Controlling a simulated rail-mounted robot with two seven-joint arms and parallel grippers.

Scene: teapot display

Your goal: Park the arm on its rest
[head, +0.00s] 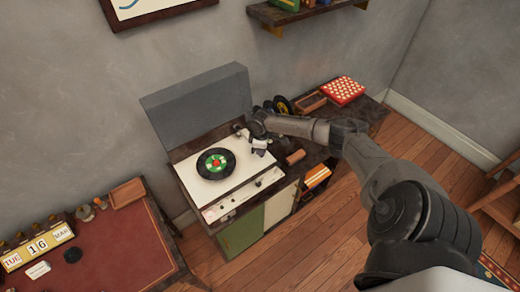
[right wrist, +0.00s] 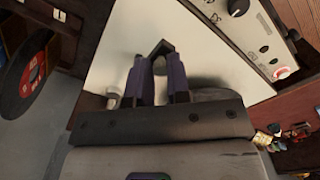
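The record player (head: 232,190) has a white top and stands on a cabinet. A black record with a green and red label (head: 215,163) lies on its left part. My right gripper (head: 258,141) is low over the player's right side, to the right of the record. In the right wrist view its two dark fingers (right wrist: 159,60) reach over the white top (right wrist: 112,55), with a gap between their bases. A dark angled piece shows at their tips; I cannot tell whether it is held. The player's arm and its rest are not clearly seen, probably behind the gripper. My left gripper is out of view.
A grey raised lid (head: 200,105) stands behind the player. A red-and-white box (head: 343,90) and a wooden tray (head: 310,102) are on the right. A red-topped desk (head: 110,245) with a calendar (head: 38,246) is at lower left. Knobs (right wrist: 238,7) line the player's front.

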